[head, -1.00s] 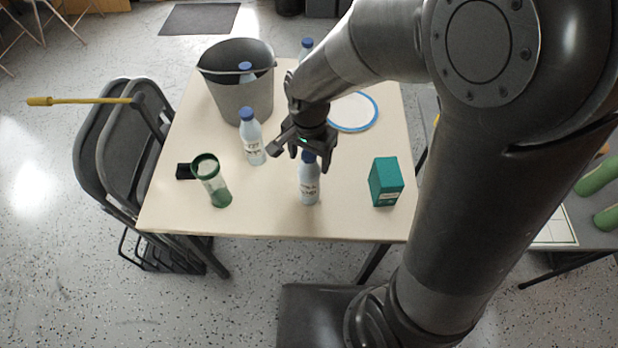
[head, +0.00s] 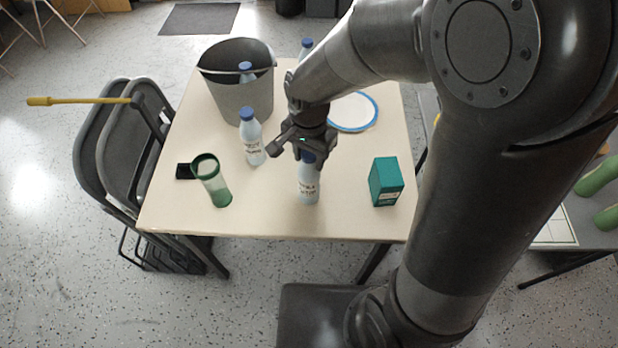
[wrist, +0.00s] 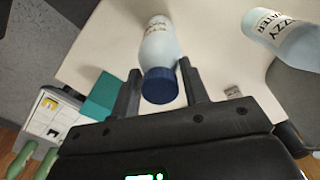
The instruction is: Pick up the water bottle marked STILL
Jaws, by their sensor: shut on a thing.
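My gripper (head: 306,157) is shut on a pale water bottle (head: 308,188) with a blue cap, at the front middle of the table. The fingers close around its top from above. In the wrist view the bottle (wrist: 159,44) stands between the two fingers (wrist: 160,82). Its label is too small and blurred to read for sure. The bottle looks upright, and I cannot tell whether its base is clear of the table. A second blue-capped bottle (head: 252,143) stands to the left; a bottle in the wrist view (wrist: 290,36) has a label with letters like "IZZY".
A grey bucket (head: 240,103) stands at the back left, with a bottle (head: 246,72) showing at it. Another bottle (head: 306,46) is behind my arm. A teal box (head: 385,182) stands at right. A blue-rimmed plate (head: 353,112) lies behind.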

